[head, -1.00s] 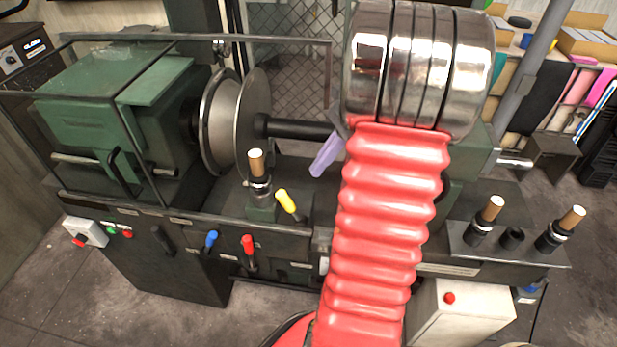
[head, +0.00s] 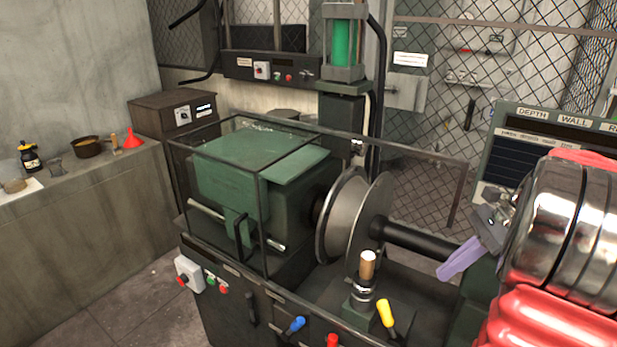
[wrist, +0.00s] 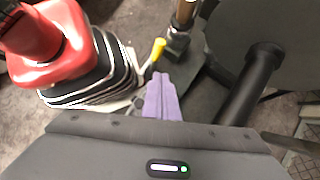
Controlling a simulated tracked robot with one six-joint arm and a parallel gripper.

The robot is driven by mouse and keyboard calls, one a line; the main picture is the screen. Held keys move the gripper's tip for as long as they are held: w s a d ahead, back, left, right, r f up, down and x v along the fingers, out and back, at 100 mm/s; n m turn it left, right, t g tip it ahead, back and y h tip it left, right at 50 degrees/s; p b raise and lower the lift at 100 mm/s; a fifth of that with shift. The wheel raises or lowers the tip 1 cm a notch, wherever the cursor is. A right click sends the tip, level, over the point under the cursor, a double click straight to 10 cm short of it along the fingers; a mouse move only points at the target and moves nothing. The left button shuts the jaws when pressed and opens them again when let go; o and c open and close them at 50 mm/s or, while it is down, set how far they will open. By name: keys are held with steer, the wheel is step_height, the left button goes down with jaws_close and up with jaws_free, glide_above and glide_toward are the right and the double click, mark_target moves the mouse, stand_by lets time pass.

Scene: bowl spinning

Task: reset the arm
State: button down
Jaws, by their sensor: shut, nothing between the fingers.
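My arm, with its red ribbed sleeve and polished metal bands, is at the right edge of the head view. My gripper (head: 460,260) has purple fingers that are closed together with nothing between them. They point down and left, in front of the dark spindle shaft (head: 425,245) of the spinning machine. In the wrist view my gripper (wrist: 160,85) points up toward the yellow-handled lever (wrist: 158,49). The fingertips look apart from the machine's parts.
The green headstock (head: 235,170) stands inside a frame guard. A round disc (head: 370,220) is on the spindle. A bench with a red funnel (head: 133,139) is at left.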

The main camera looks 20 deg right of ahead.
step_height(320, 180, down, 4)
steer(key=s+a+n+g+h, duration=0.1)
steer(key=s+a+n+h, duration=0.15)
steer(key=n, duration=0.45)
steer(key=a+r+n+t+h, duration=0.2)
steer(key=a+n, duration=0.6)
steer(key=a, duration=0.7)
steer(key=a+r+n+t+h, duration=0.1)
steer(key=a+r+n, duration=0.3)
steer(key=a+n, duration=0.5)
steer(key=a+h, duration=0.1)
steer(key=a, duration=0.5)
steer(key=shift+s+a+r+t, duration=0.25)
steer(key=shift+r+t, duration=0.05)
steer(key=shift+t, duration=0.1)
